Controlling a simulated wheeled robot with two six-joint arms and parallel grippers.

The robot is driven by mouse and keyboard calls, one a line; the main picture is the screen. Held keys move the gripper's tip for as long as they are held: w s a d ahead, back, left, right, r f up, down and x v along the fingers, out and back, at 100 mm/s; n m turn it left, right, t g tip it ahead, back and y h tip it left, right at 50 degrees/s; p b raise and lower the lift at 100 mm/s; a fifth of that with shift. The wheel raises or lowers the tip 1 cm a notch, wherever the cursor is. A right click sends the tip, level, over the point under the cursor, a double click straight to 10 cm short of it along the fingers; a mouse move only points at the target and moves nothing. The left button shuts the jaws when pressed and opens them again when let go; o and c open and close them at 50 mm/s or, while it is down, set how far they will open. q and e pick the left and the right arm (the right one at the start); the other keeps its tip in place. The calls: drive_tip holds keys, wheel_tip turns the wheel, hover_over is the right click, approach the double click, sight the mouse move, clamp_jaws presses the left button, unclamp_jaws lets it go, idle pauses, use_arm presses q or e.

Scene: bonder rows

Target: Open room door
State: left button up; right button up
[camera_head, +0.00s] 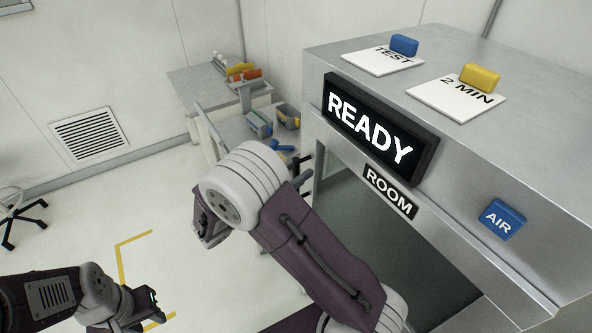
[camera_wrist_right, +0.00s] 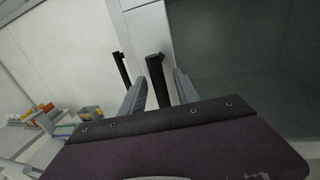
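The station carries a ROOM label (camera_head: 390,193) under a lit READY display (camera_head: 373,130). Below the label is a dark grey-green panel or opening (camera_head: 375,235); I cannot tell which. A black upright handle (camera_wrist_right: 158,80) stands beside a pale frame in the right wrist view. My right gripper (camera_wrist_right: 160,92) is open, its two grey fingers on either side of this handle, with gaps visible. Whether they touch it is unclear. In the head view my right arm hides most of that gripper. My left gripper (camera_head: 145,308) is low at the left, away from the station; its opening is unclear.
A second black bar (camera_wrist_right: 122,68) stands just left of the right gripper's fingers. A bench with bins (camera_head: 258,124) is behind my right arm. The station top has a blue block (camera_head: 404,45) and a yellow block (camera_head: 480,77). An AIR button (camera_head: 502,218) is at right.

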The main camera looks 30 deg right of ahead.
clamp_jaws()
idle(1.4)
